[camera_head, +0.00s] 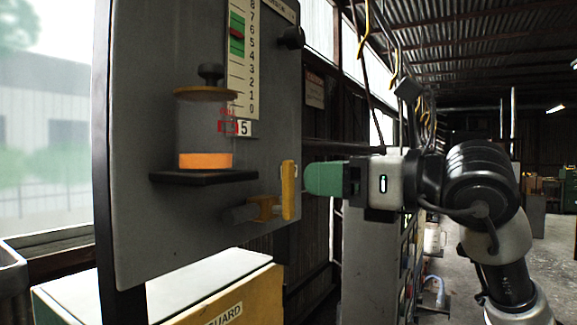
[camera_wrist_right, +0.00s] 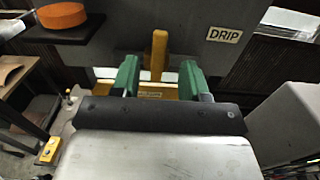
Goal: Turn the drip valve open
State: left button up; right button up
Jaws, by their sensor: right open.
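The drip valve has a yellow lever handle (camera_head: 288,190) that stands upright at the lower right of the grey panel, with a brass-coloured body and grey pipe (camera_head: 245,212) to its left. My right gripper (camera_head: 312,178) comes in from the right, its green fingertips close to the handle. In the right wrist view the handle (camera_wrist_right: 159,52) shows in the gap between the open green fingers (camera_wrist_right: 160,75). Nothing is gripped; I cannot tell whether a finger touches the handle. A DRIP label (camera_wrist_right: 224,34) is right of the handle. My left gripper is out of view.
A clear reservoir with orange liquid (camera_head: 205,135) sits on a black shelf (camera_head: 203,176) above the valve. A number scale (camera_head: 243,60) is above it. A yellow guard box (camera_head: 240,300) stands below the panel (camera_head: 150,230). Hooks hang at upper right.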

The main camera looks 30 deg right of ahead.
aim_at(292, 175)
jog(key=p+x, duration=0.1)
jog(key=x, duration=0.3)
jog(key=shift+w+a+r, duration=0.15)
jog(key=shift+w+a, duration=0.05)
jog(key=shift+w, duration=0.1)
jog(key=shift+p+x, duration=0.4)
jog(key=shift+x, duration=0.4)
jog(key=shift+s, duration=0.1)
jog(key=shift+c, duration=0.3)
grip_shut()
